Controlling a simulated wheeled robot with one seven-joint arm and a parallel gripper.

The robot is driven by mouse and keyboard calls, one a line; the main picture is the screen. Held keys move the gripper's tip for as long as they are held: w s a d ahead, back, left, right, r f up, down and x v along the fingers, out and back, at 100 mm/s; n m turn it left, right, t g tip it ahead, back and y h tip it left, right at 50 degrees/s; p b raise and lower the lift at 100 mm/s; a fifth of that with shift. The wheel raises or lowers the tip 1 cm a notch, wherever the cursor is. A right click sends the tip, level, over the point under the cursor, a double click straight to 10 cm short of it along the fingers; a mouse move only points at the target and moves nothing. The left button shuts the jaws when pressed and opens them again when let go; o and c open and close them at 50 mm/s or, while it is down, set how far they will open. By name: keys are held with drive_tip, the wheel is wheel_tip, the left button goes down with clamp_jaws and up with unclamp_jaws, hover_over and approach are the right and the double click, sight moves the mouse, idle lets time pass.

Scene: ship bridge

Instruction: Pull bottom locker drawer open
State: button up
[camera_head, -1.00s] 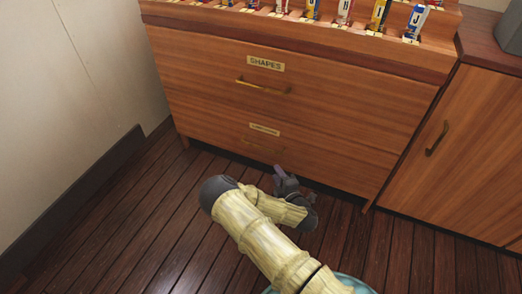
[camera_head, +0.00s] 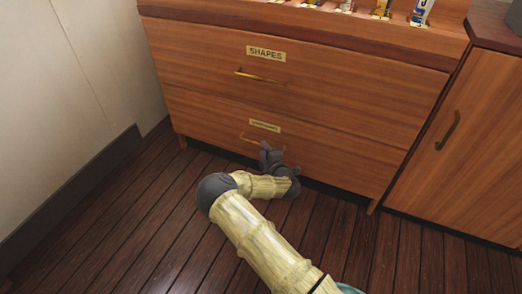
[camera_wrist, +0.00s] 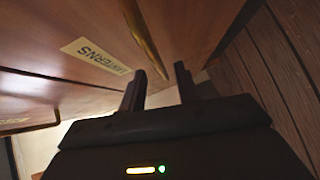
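The bottom locker drawer (camera_head: 330,155) is shut in the head view, with a small label (camera_head: 264,125) and a thin brass handle (camera_head: 247,138). My gripper (camera_head: 268,150) is at the right part of this handle and partly hides it. In the wrist view, the label (camera_wrist: 95,55) seems to read LANTERNS. The brass handle (camera_wrist: 146,38) runs down toward the gap between my two dark fingers. My gripper (camera_wrist: 160,70) is open there, with a clear gap between its fingertips. Whether the handle lies fully between the fingers cannot be told.
The upper drawer (camera_head: 350,95), labelled SHAPES, is shut above, with its own handle (camera_head: 262,77). A cabinet door (camera_head: 475,150) stands to the right and a pale wall (camera_head: 70,80) to the left. The plank floor (camera_head: 120,235) in front is clear.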

drive_tip(key=b+x, duration=0.1)
drive_tip(key=x, duration=0.3)
drive_tip(key=shift+w+b, duration=0.1)
drive_tip(key=shift+b, duration=0.3)
clamp_jaws()
